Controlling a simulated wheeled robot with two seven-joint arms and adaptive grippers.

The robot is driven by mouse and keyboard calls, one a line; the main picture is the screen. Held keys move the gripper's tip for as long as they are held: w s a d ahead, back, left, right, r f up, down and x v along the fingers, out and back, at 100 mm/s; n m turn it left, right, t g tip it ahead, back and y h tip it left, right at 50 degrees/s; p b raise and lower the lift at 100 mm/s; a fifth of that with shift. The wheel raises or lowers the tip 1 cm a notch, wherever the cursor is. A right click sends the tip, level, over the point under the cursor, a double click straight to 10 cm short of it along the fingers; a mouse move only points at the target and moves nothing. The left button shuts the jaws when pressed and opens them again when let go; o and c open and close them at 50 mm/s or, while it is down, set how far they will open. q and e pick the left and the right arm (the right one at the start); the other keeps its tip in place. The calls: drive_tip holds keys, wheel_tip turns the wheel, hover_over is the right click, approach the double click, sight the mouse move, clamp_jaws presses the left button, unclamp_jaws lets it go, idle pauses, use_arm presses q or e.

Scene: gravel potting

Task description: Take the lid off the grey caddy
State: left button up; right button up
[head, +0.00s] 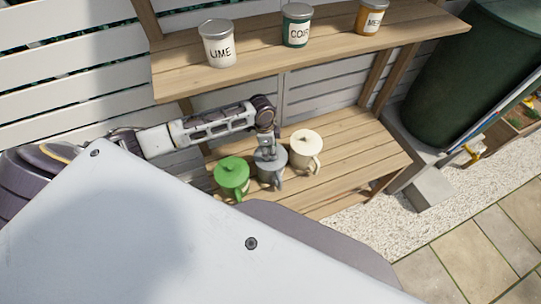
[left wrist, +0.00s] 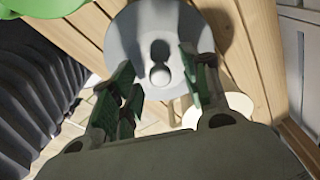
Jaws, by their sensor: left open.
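The grey caddy (head: 271,178) stands on the lower wooden shelf between a green caddy (head: 232,180) and a cream caddy (head: 305,153). Its round grey lid (left wrist: 128,38) is on it, and the lid's knob (left wrist: 160,75) shows in the left wrist view. My left gripper (head: 268,150) is right above the grey lid. In the left wrist view, the open left gripper (left wrist: 158,82) has its green-padded fingers on either side of the knob, with a gap showing on both sides. My right gripper is not in view.
The green (left wrist: 40,5) and cream (left wrist: 206,118) lids flank the grey one closely. An upper shelf (head: 180,83) with labelled tins stands behind. The lower shelf (head: 365,145) is clear to the right. A dark green barrel (head: 470,80) stands further right.

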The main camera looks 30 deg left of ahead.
use_arm(q)
drive_tip(key=shift+f, duration=0.15)
idle(0.3)
clamp_jaws()
